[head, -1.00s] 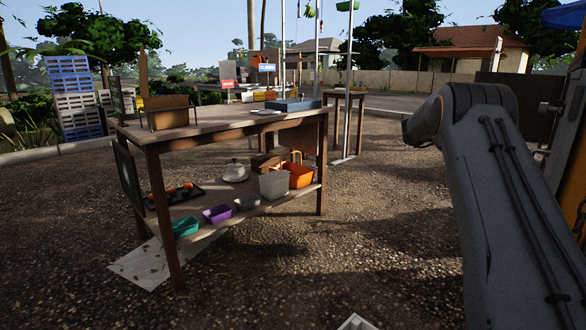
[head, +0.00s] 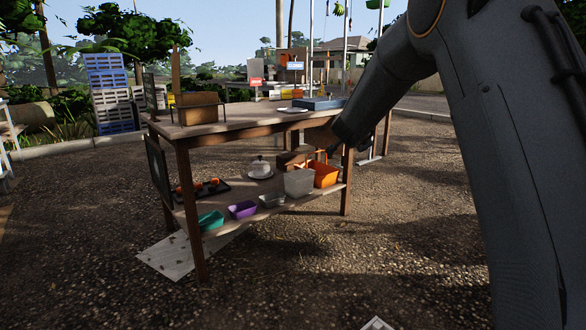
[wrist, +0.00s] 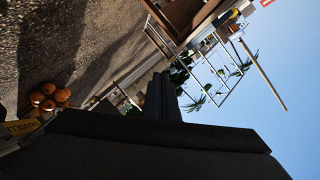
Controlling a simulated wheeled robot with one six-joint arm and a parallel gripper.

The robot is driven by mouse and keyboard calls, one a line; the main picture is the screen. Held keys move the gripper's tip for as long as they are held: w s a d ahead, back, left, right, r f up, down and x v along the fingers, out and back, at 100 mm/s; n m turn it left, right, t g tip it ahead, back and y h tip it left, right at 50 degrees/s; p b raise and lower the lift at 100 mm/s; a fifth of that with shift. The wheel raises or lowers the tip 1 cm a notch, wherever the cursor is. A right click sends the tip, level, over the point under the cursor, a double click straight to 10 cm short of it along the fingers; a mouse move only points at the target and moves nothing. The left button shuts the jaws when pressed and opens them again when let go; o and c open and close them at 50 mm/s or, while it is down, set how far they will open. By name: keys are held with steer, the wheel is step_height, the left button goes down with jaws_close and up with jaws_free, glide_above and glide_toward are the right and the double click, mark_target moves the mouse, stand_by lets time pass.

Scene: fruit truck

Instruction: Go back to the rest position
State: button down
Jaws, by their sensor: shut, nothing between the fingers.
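My arm (head: 400,80) comes in from the right in the head view and bends down toward the wooden table. My gripper (wrist: 162,92) shows as a dark shape in the wrist view, shut and empty, pointing out over the open yard. In the head view the arm's end overlaps the table's right end. Whether it touches the table cannot be told, and the fingers are not clear there.
The wooden table (head: 235,124) stands ahead, with a grey bin (head: 299,182), an orange basket (head: 326,175) and small tubs on its lower shelf. Blue and white crates (head: 108,92) are stacked behind left. Orange fruit (wrist: 48,96) shows in the wrist view.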

steer(key=s+a+f+n+g+y, duration=0.35)
steer(key=s+a+f+n, duration=0.2)
steer(key=s+a, duration=0.65)
steer(key=s+a+f+n+g+y, duration=0.2)
steer(key=s+a+f+n+y, duration=0.3)
steer(key=s+a, duration=0.7)
steer(key=s+a+f+n+g+h, duration=0.1)
steer(key=s+a+f+n+g, duration=0.25)
steer(key=s, duration=1.05)
steer(key=s+f+n+g+h, duration=0.1)
steer(key=s+f+n+g, duration=0.4)
steer(key=s, duration=0.8)
steer(key=s+d+f+n+h, duration=0.1)
steer(key=s+d, duration=0.2)
steer(key=s, duration=0.3)
steer(key=s+d+f+h, duration=0.1)
steer(key=s+d+f, duration=0.1)
steer(key=s, duration=0.4)
steer(key=d+r+m+p, duration=0.3)
steer(key=d+r+p, duration=0.7)
steer(key=r+p, duration=0.3)
steer(key=d+r+m+p, duration=0.3)
steer(key=d+r+p, duration=0.7)
steer(key=r+p, duration=0.3)
steer(key=shift+w+d+r+m+g+p, duration=0.2)
steer(key=shift+d+m+g+p, duration=0.1)
steer(key=shift+p, duration=0.5)
steer(key=shift+s+a, duration=0.1)
